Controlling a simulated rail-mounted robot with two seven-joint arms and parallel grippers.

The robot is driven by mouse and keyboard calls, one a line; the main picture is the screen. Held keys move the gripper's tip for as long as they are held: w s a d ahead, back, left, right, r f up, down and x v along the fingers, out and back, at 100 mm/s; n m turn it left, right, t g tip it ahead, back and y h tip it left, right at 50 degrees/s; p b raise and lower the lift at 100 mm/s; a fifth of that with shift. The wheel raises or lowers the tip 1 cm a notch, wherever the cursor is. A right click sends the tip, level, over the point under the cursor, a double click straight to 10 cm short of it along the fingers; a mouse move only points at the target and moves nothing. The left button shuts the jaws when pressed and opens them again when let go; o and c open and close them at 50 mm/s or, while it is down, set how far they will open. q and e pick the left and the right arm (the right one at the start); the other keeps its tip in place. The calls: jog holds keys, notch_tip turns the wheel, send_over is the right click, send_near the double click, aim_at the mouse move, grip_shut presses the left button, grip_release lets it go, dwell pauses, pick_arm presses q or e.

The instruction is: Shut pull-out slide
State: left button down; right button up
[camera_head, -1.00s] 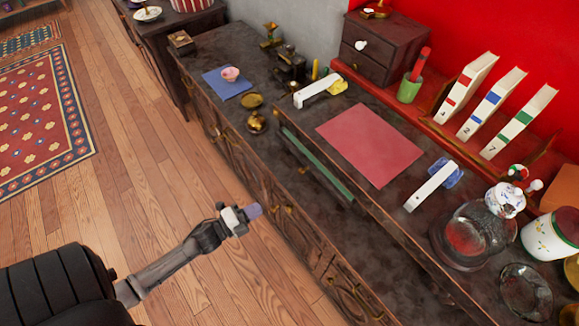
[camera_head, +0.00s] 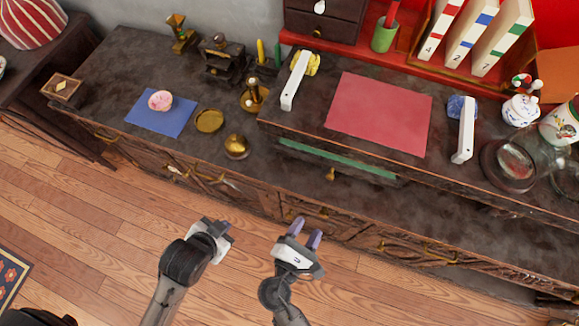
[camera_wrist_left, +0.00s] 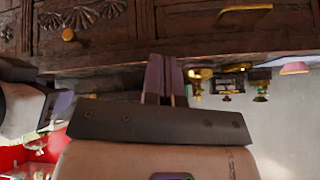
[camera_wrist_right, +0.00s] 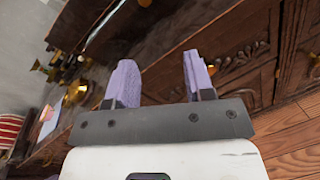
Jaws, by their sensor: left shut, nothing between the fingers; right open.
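The pull-out slide (camera_head: 340,160) shows in the head view as a narrow green-topped board sticking out from under the raised counter section, with a brass knob (camera_head: 331,174) at its front. My right gripper (camera_head: 306,236) is open and empty in front of the cabinet, below and apart from the slide. Its spread purple fingers also show in the right wrist view (camera_wrist_right: 157,82). My left gripper (camera_head: 226,228) is to its left, also in front of the cabinet and touching nothing. The left wrist view shows its fingers (camera_wrist_left: 163,78) shut and empty.
A brass ball (camera_head: 236,146) sits on the lower counter. Carved cabinet doors lie below. The floor in front is clear.

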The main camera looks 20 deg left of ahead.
jog(key=w+n+b, duration=0.1)
jog(key=w+n, duration=0.1)
jog(key=w, duration=0.2)
jog(key=w+d+r+n+b, duration=0.1)
jog(key=w+n, duration=0.2)
jog(key=w, duration=0.1)
jog(key=w+d+n+t+y+b, duration=0.1)
jog(key=w+n, duration=0.2)
jog(key=w, duration=0.2)
jog(key=shift+r, duration=0.2)
pick_arm(q)
jog(key=s+f+n+g, duration=0.2)
jog(key=s+f+g, duration=0.1)
jog(key=s+f, duration=0.1)
jog(key=shift+s+d+f+g, duration=0.3)
jog(key=shift+d+f, duration=0.1)
jog(key=shift+f, duration=0.45)
pick_arm(e)
jog(key=shift+w, duration=0.45)
grip_shut()
